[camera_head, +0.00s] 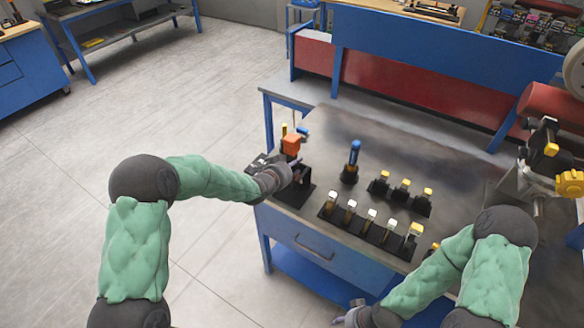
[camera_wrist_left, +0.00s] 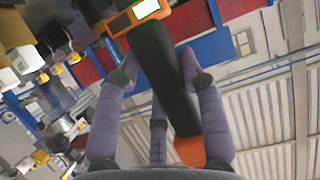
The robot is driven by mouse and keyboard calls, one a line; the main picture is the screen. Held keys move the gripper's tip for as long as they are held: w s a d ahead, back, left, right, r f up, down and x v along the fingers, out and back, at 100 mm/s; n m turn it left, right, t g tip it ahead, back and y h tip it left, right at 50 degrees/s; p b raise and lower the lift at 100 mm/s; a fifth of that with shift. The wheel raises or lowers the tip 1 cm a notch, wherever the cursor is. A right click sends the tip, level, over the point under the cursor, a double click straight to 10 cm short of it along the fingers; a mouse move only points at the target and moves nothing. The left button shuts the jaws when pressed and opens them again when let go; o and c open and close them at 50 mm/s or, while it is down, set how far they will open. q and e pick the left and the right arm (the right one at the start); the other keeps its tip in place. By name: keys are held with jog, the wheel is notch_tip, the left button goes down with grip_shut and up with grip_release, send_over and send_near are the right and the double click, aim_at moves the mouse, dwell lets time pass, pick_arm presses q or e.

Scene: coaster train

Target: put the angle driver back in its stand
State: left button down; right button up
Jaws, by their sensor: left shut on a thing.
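The angle driver (camera_head: 291,145) shows an orange end standing up at the left end of the workbench. In the left wrist view its black body (camera_wrist_left: 163,75) runs between my fingers, with an orange end and a lit screen at the top and an orange tip at the bottom. My left gripper (camera_head: 288,172) is shut on the driver's body. A black stand (camera_head: 294,195) is at the bench's left corner, right by the gripper. Whether the driver is seated in it is hidden by the gripper. My right gripper (camera_head: 346,318) is low at the bottom edge, partly cut off, its fingers unclear.
A blue-handled tool (camera_head: 354,155) stands upright in a black holder to the right. A front rack (camera_head: 352,229) holds several pale-topped pieces, and a smaller rack (camera_head: 400,196) holds yellow-topped ones. A machine with a yellow knob (camera_head: 568,184) is at the right. The bench's back is clear.

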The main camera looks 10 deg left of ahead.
pick_arm(q)
jog(key=shift+w+d+r+b, duration=0.15)
jog(key=shift+w+d+b, duration=0.05)
jog(key=shift+w, duration=0.4)
jog(key=shift+w+d+r+b, duration=0.15)
jog(key=shift+w+b, duration=0.05)
jog(key=shift+w, duration=0.35)
jog(key=shift+b, duration=0.3)
dwell(0.5)
jog(key=shift+f+b, duration=0.8)
jog(key=shift+b, duration=0.05)
dwell(1.3)
jog(key=c, duration=0.7)
grip_release()
jog(key=shift+s, duration=0.1)
jog(key=shift+f, duration=0.15)
jog(key=shift+s+f, duration=0.2)
jog(key=shift+f, duration=0.1)
jog(key=shift+s+a+r, duration=0.15)
jog(key=shift+s+r, duration=0.15)
jog(key=v, duration=1.1)
jog(key=shift+r, duration=0.2)
